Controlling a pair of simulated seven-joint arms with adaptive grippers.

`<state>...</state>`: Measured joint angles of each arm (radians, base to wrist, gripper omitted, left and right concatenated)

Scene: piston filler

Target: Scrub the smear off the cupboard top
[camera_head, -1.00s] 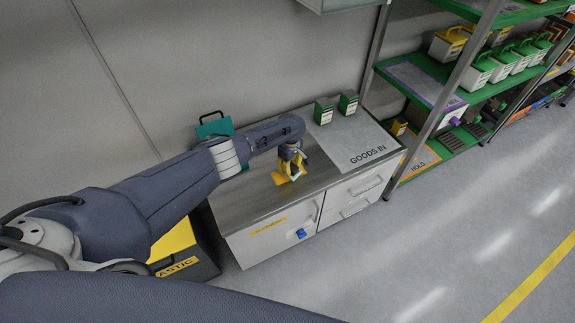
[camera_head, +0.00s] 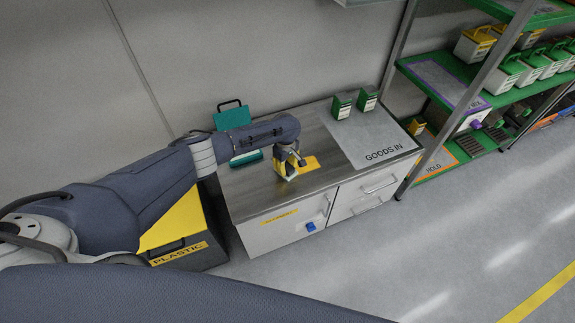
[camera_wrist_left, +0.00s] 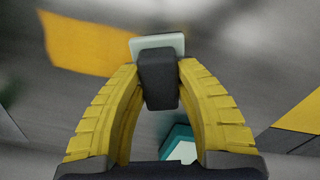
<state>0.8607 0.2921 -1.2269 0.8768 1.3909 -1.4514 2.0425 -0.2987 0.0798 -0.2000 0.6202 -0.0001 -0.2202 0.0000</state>
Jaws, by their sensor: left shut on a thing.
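The cupboard top (camera_head: 320,180) is a grey metal surface above white drawers and doors. My left gripper (camera_head: 288,168), with yellow fingers, is over its left part. In the left wrist view the gripper (camera_wrist_left: 160,78) is shut on the dark grey handle of a scrubber (camera_wrist_left: 158,88) with a pale pad (camera_wrist_left: 172,43) beyond it. Whether the pad touches the top cannot be told. A flat yellow-orange patch (camera_head: 309,163) lies just right of the gripper; it also shows in the left wrist view (camera_wrist_left: 85,48). My right gripper is out of view.
A teal open case (camera_head: 232,117) stands at the top's back left. Two green-and-white boxes (camera_head: 342,106) and a GOODS IN sheet (camera_head: 372,140) are on the right. A yellow PLASTIC bin (camera_head: 180,235) stands left; green shelving (camera_head: 450,70) stands right.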

